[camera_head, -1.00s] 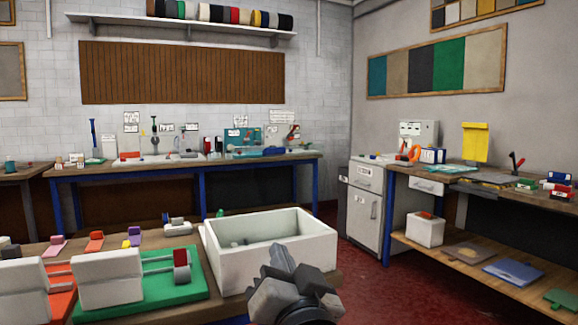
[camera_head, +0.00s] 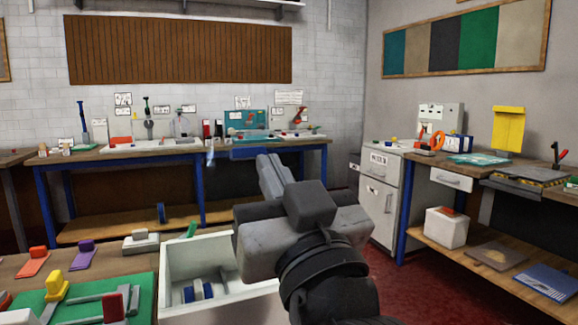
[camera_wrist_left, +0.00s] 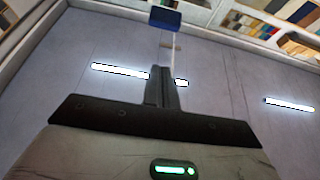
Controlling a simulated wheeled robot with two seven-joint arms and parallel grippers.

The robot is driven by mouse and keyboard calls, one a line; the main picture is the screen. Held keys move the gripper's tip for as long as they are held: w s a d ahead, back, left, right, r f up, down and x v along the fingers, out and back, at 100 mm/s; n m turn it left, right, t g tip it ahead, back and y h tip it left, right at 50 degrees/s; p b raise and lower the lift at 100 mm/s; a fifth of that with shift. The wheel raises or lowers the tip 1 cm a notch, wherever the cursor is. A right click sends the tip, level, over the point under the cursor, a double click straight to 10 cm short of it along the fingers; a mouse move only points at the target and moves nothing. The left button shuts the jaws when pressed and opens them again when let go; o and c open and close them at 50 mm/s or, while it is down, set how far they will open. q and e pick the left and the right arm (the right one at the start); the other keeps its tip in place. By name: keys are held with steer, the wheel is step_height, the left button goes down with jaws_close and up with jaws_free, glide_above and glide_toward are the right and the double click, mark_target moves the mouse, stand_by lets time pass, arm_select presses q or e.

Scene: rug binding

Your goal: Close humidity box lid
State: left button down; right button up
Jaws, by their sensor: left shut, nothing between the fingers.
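My left gripper (camera_head: 272,178) reaches up from the bottom of the head view, its grey fingers pointing up and to the left. It is shut and empty. The left wrist view shows the closed dark fingers (camera_wrist_left: 164,90) against the ceiling. I cannot tell for sure which thing is the humidity box. A teal panel (camera_head: 245,120) stands upright on the far bench, beyond the fingertips and apart from them; whether it is the lid is unclear. A blue bar (camera_head: 250,153) shows just left of the fingertips. My right gripper is out of view.
An open white bin (camera_head: 172,295) holding spools stands below and left of my gripper, partly hidden by it. The near table has a green board (camera_head: 135,292) with tools. A white cabinet (camera_head: 378,205) and workbench stand at right. Red floor (camera_head: 410,290) shows between.

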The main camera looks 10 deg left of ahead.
mark_target(263, 148)
arm_select(q)
steer(key=w+a+p, duration=0.1)
steer(key=w+a, duration=0.3)
steer(key=w, duration=0.2)
steer(key=shift+p, duration=0.4)
